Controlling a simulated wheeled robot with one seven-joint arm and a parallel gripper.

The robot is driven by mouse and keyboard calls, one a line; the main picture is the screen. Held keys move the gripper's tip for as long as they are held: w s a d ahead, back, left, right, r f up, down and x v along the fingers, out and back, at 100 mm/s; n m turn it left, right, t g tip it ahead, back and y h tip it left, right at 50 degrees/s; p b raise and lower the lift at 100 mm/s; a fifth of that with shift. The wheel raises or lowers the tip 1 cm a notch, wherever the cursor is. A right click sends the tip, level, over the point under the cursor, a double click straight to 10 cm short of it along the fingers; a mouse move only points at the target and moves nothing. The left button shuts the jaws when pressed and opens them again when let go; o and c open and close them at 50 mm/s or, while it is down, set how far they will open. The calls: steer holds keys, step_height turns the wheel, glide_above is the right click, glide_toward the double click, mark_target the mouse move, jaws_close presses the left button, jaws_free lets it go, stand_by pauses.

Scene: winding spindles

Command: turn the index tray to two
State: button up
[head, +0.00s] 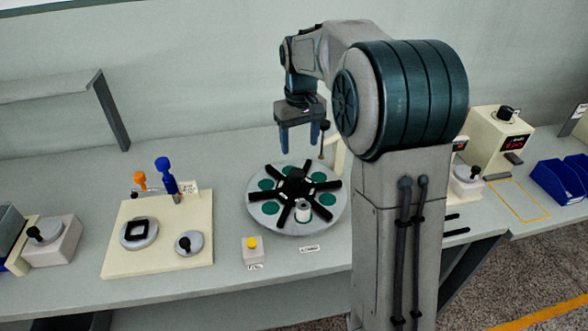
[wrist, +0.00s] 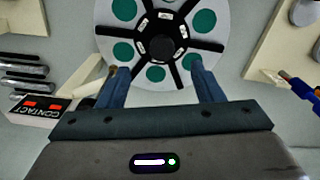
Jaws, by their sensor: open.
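The index tray (head: 270,218) is a round grey disc with a black star of spokes and green round pads between them. It stands on the bench in the middle of the head view and fills the top middle of the wrist view (wrist: 103,47). Small white labels ring the hub in the wrist view, too small to read. My gripper (head: 299,150) is open and empty above the back of the tray, fingers pointing down. In the wrist view its two blue fingers (wrist: 158,83) show apart, with the tray beyond them.
A thin post with a dark knob (head: 324,138) stands close to my gripper at the tray's back right. A cream board (head: 157,259) with blue and orange handles is left of the tray. A yellow-button box (head: 252,250) sits in front. Clear bench lies behind.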

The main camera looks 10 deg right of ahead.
mark_target(298, 172)
steer(key=f, duration=0.4)
steer(key=w+f, duration=0.1)
steer(key=f, duration=0.4)
steer(key=f+p, duration=0.1)
steer(key=f, duration=0.4)
steer(key=shift+w+a, duration=0.2)
steer(key=shift+a, duration=0.05)
steer(key=c, duration=1.3)
steer(key=shift+d, duration=0.25)
jaws_close()
steer(key=shift+a, duration=0.15)
